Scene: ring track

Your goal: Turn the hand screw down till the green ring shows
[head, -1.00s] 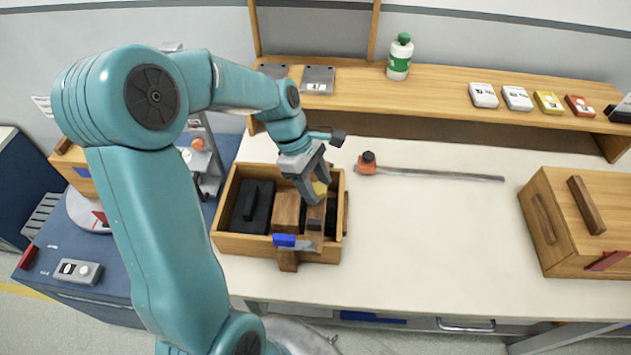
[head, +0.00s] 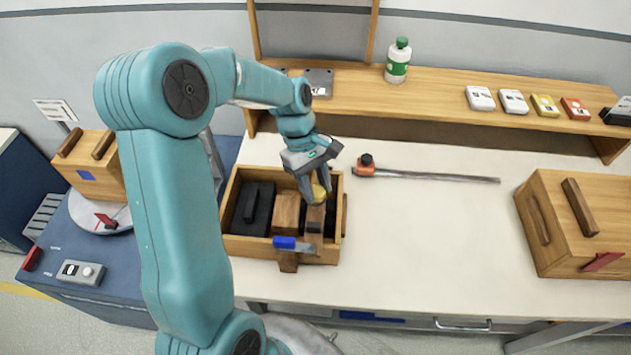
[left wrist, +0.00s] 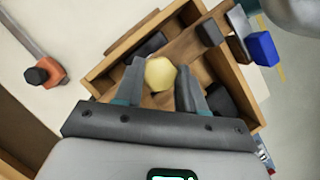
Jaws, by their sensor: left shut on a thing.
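The hand screw's pale yellow faceted knob (left wrist: 160,73) sits between the two fingers of my left gripper (left wrist: 158,88) in the left wrist view. In the head view the knob (head: 319,193) shows partly behind the fingers of my left gripper (head: 314,188). The gripper points down and is shut on the knob. The screw's shaft below the knob is hidden, and I see no green ring. The knob is above a wooden plane-like block inside an open wooden tray (head: 247,245). My right gripper is not in view.
The tray also holds a black block (head: 257,205). A blue-handled tool (head: 284,242) lies at its front. An orange clamp with a long bar (head: 365,170) lies to the right. A wooden box (head: 565,225) stands at far right; the bench between is clear.

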